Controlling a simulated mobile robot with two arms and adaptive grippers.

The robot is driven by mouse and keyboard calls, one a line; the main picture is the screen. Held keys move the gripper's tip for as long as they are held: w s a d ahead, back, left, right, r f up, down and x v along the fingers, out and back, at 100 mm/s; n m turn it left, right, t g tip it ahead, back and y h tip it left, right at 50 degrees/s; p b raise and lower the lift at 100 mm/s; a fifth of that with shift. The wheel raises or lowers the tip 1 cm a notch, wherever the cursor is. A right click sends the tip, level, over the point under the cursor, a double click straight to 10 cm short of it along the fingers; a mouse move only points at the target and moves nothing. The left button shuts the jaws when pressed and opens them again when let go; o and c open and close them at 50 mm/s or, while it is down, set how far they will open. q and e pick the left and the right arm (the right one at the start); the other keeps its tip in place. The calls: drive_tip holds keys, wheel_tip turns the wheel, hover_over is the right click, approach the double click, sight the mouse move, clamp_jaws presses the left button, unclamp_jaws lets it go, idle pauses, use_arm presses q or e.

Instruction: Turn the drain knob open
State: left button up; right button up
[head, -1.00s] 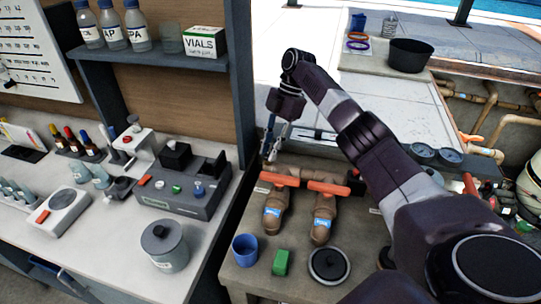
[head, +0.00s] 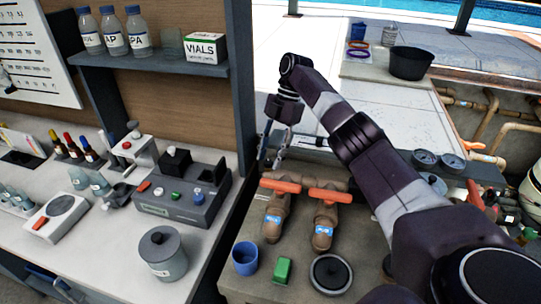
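Two brown valves with red-orange handles stand on the right bench: the left handle (head: 281,186) and the right handle (head: 330,196). Both handles lie roughly crosswise above their brown bodies, which carry blue labels too small to read. I cannot tell which part is the drain knob. My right gripper (head: 272,152) hangs just behind and above the left handle, pointing down. Its two fingers look apart, with nothing between them, and it does not appear to touch the handle. My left gripper is not in view.
In front of the valves are a blue cup (head: 245,259), a green block (head: 283,270) and a dark round lid (head: 330,273). A shelf post (head: 243,110) stands close left of my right gripper.

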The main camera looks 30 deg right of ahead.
wheel_tip(320, 180, up, 10)
idle(0.7)
idle(0.5)
